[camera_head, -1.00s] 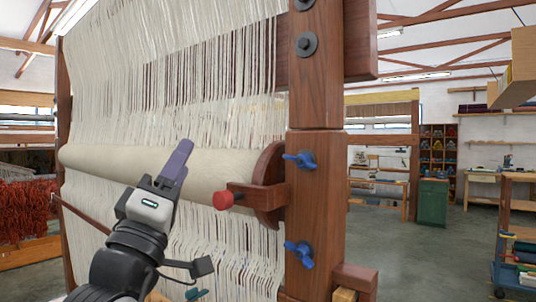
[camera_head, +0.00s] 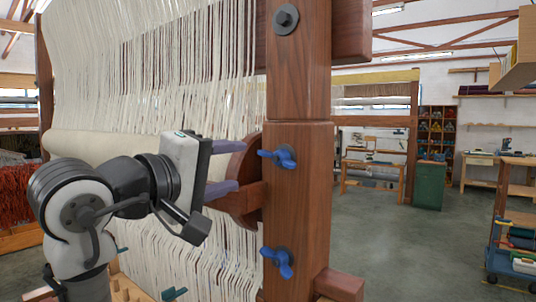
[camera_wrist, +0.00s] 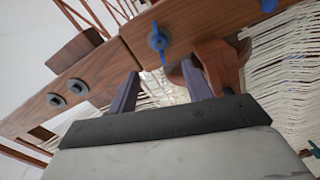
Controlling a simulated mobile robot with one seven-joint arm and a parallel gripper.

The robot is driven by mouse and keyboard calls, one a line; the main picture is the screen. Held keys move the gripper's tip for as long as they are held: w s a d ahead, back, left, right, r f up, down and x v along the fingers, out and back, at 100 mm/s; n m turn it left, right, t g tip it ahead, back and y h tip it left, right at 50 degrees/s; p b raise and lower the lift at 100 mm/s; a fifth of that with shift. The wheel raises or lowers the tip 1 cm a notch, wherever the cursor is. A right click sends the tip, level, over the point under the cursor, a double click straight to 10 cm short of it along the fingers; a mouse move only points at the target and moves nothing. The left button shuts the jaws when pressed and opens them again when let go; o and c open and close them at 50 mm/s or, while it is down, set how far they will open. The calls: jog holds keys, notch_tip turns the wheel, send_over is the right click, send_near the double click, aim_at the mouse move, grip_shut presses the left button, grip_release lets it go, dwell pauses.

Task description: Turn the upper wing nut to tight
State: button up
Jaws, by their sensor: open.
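The upper wing nut (camera_head: 280,157) is blue and sits on the face of the loom's dark wooden post (camera_head: 299,80). It also shows in the wrist view (camera_wrist: 157,41), beyond the fingertips. A second, lower blue wing nut (camera_head: 278,262) sits further down the same post. My gripper (camera_head: 236,167) is open and empty, left of the upper wing nut and apart from it, its fingers pointing right toward the post. In the wrist view my gripper (camera_wrist: 160,80) shows both purple fingers spread, with nothing between them.
The cloth roll (camera_head: 95,147) and hanging warp threads (camera_head: 150,70) lie behind my arm. A wooden bracket (camera_head: 249,197) juts beside the post, close to my fingers. A wooden block (camera_head: 340,284) sticks out at the post's foot. The floor (camera_head: 410,240) to the right is open.

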aim_at(276, 158)
jog(key=p+x, duration=0.3)
jog(key=x, duration=0.7)
jog(key=shift+r, duration=0.1)
jog(key=shift+w+d, duration=0.35)
jog(key=shift+w, duration=0.2)
jog(key=shift+c, duration=0.4)
jog(key=c, duration=0.9)
jog(key=shift+o, duration=0.2)
